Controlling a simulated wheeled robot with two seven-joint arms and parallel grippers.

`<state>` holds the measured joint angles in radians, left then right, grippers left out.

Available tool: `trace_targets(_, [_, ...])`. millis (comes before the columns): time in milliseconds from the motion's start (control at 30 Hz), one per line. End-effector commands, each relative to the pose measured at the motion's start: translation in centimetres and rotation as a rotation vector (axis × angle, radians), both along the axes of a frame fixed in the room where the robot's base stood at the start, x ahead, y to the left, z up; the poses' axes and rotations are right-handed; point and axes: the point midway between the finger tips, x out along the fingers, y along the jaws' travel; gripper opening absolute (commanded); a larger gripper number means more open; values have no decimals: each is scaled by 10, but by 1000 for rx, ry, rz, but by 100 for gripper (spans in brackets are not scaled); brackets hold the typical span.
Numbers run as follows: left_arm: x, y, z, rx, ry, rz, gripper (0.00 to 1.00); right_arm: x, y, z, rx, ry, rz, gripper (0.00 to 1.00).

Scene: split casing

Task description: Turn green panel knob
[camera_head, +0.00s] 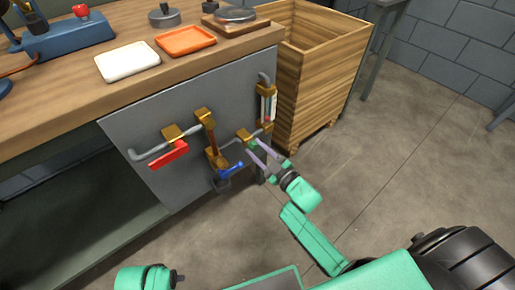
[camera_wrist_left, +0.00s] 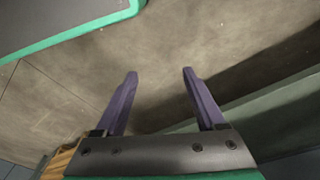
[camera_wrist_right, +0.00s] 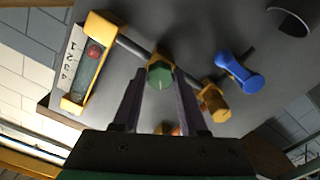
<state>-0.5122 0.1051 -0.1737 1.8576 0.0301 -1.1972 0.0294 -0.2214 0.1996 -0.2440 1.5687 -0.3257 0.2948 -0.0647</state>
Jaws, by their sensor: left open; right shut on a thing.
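The green panel knob (camera_wrist_right: 160,75) sits on a brass valve body (camera_wrist_right: 160,60) on the pipe of the grey panel (camera_head: 123,125). The right wrist view shows it end-on between the fingers of my right gripper (camera_wrist_right: 160,90). That gripper is shut on the knob; in the head view it (camera_head: 251,148) reaches the panel's lower right, where the fingers hide most of the knob. My left gripper (camera_wrist_left: 159,74) is open and empty over the floor, away from the panel.
A blue handle (camera_head: 232,170) is just left of the knob, and a red lever (camera_head: 168,155) is farther left. A brass-framed gauge (camera_head: 268,105) is above right. A wooden crate (camera_head: 322,90) stands right of the bench (camera_head: 70,75). The floor at right is clear.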

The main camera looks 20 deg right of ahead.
Motion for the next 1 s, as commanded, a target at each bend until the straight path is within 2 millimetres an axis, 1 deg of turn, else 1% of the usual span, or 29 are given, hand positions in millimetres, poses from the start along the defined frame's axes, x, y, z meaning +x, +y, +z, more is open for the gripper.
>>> trace_targets(233, [0, 0, -2, 1, -1, 0, 72, 0, 0, -1, -215, -85, 0, 0])
trace_targets(533, [1, -1, 2, -1, 1, -3, 72, 0, 1, -2, -480, -190, 0, 0])
trace_targets(633, [3, -2, 12, -5, -5, -3, 72, -1, 1, -3, -567, -224, 0, 0])
trace_targets(1000, [6, -6, 38, -17, -13, -11, 72, -1, 1, -4, -851, -337, 2, 0])
